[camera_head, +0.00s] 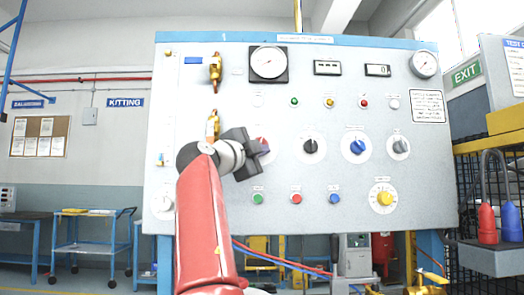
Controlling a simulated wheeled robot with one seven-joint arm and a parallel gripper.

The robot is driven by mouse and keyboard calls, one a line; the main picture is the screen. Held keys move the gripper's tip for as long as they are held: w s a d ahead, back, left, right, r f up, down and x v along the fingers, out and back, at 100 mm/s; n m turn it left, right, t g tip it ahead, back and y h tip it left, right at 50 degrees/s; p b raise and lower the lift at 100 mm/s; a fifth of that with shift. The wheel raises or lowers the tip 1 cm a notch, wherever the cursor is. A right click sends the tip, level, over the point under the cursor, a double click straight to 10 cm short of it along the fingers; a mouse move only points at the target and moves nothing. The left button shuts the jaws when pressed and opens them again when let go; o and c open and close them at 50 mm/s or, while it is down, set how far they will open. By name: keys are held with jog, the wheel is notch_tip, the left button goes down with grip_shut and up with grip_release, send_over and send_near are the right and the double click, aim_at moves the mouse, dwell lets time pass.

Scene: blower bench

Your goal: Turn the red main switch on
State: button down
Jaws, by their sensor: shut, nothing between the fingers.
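The red main switch (264,145) is a round rotary knob on a pale plate, at the left end of the row of knobs on the light grey panel (330,225). My dark gripper (256,152) is in front of it and hides much of it. Only a reddish part shows beside the fingers, so its setting cannot be read. The gripper is shut with nothing held. I cannot tell whether it touches the knob.
Black (310,146), blue (357,147) and grey (400,146) knobs sit to the right. Green (258,198), red (296,198) and blue (334,198) buttons are below, with a yellow dial (384,198). Brass valves (215,70) stick out at upper left.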

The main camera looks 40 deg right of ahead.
jog(key=shift+w+a+r, duration=0.3)
jog(key=shift+w+a, duration=0.1)
jog(key=shift+a, duration=0.05)
dwell(0.9)
jog(key=shift+a, duration=0.1)
jog(key=b+v, duration=0.3)
jog(key=v, duration=0.4)
jog(key=shift+s+f+b, duration=0.3)
jog(key=shift+f+b, duration=0.05)
jog(key=shift+b, duration=0.05)
